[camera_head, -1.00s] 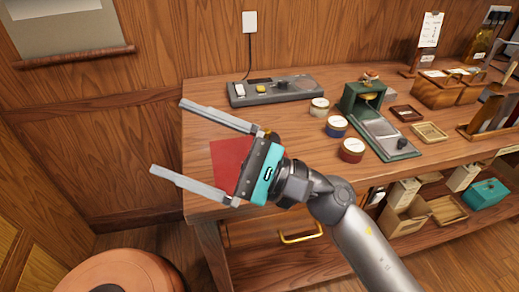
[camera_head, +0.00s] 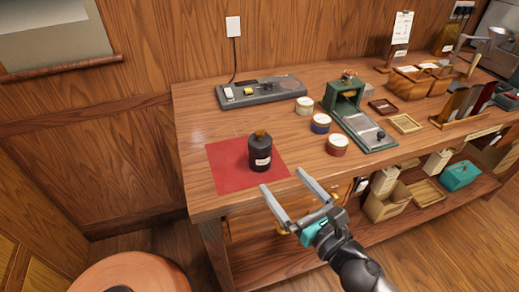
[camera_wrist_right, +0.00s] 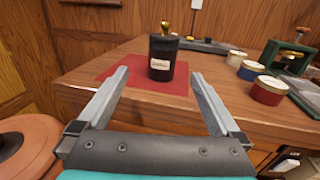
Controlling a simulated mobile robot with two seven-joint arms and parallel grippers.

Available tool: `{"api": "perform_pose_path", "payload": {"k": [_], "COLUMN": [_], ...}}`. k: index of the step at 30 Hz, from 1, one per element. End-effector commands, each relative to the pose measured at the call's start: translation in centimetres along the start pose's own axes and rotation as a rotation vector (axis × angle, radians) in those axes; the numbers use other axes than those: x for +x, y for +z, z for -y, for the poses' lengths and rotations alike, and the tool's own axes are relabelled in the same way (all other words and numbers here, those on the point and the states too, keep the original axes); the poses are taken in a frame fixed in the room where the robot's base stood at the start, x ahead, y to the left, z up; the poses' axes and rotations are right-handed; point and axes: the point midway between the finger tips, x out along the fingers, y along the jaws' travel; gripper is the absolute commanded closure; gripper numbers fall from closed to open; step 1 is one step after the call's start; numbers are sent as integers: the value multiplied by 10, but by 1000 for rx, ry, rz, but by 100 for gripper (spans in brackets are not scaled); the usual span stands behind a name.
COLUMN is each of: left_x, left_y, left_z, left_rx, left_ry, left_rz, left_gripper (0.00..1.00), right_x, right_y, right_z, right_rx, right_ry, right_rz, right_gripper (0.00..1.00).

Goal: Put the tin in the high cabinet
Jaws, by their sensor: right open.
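A black tin (camera_head: 260,152) with a gold knob and a pale label stands upright on the red mat (camera_head: 222,178) near the left end of the wooden table. It also shows in the right wrist view (camera_wrist_right: 160,52), straight ahead between and beyond the fingers. My right gripper (camera_head: 283,180) is open and empty, close to the table's front edge, on the near side of the tin and apart from it. The right wrist view shows its two fingers (camera_wrist_right: 160,80) spread. My left gripper is not in view. No high cabinet can be made out in these views.
Three small round tins (camera_head: 321,123) stand right of the mat. A green device (camera_head: 343,96) is beside them. A grey tray (camera_head: 262,91) lies at the back. Boxes (camera_head: 388,205) fill the lower shelf. A round orange-brown object (camera_head: 125,275) is at the lower left.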

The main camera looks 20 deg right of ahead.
Motion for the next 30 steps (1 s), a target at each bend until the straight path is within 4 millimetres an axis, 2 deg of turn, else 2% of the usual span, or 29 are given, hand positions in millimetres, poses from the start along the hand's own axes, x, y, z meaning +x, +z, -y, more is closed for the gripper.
{"api": "perform_pose_path", "payload": {"k": [12, 23, 30], "left_x": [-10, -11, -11], "left_y": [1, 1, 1], "left_z": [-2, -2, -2], "left_rx": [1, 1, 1], "left_ry": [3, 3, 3], "left_rz": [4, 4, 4], "left_gripper": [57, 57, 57], "right_x": [57, 77, 105], "right_y": [1, 0, 0], "right_z": [0, 1, 7], "right_rx": [0, -1, -2], "right_ry": [2, 2, 2], "right_rz": [2, 2, 3], "right_gripper": [0, 0, 0]}}
